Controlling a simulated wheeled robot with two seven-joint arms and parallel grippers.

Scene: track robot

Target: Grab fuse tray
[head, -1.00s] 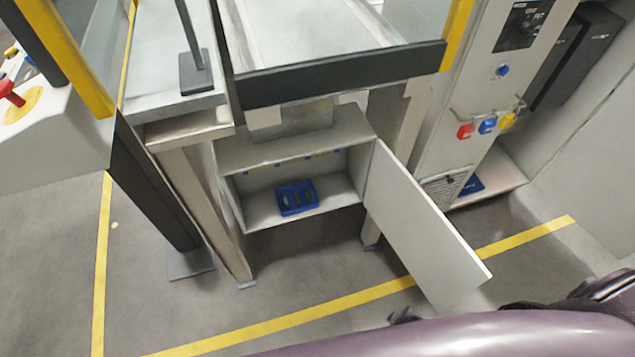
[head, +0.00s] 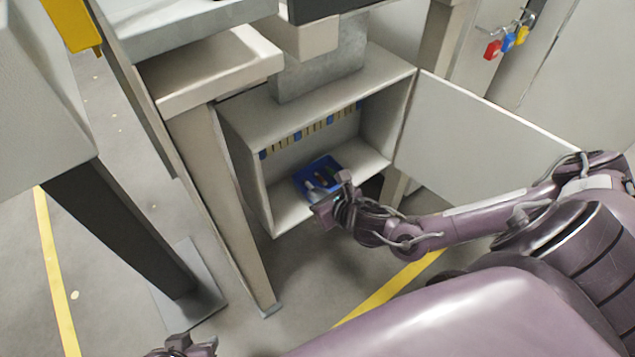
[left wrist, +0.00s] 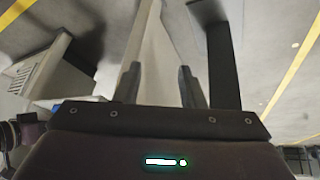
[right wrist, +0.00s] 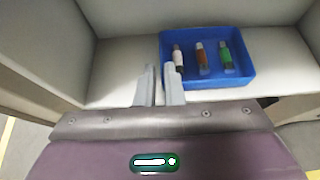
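The fuse tray (head: 301,182) is a small blue open box on the floor of the open cabinet. In the right wrist view the tray (right wrist: 248,82) holds a white, an orange-brown and a green fuse. My right gripper (head: 328,203) is at the tray's near side. In the right wrist view its fingers (right wrist: 161,68) are a narrow gap apart, at the tray's left wall; I cannot tell whether they touch it. My left gripper (head: 185,342) is low at the bottom edge of the head view. Its fingers (left wrist: 160,72) are apart with nothing between them.
The cabinet (head: 245,165) has side walls and a row of blue and tan parts along its back. Its door (head: 480,125) stands open to the right, behind my right arm. A table leg (head: 225,205) stands left of the cabinet. Coloured padlocks (head: 508,42) hang at upper right.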

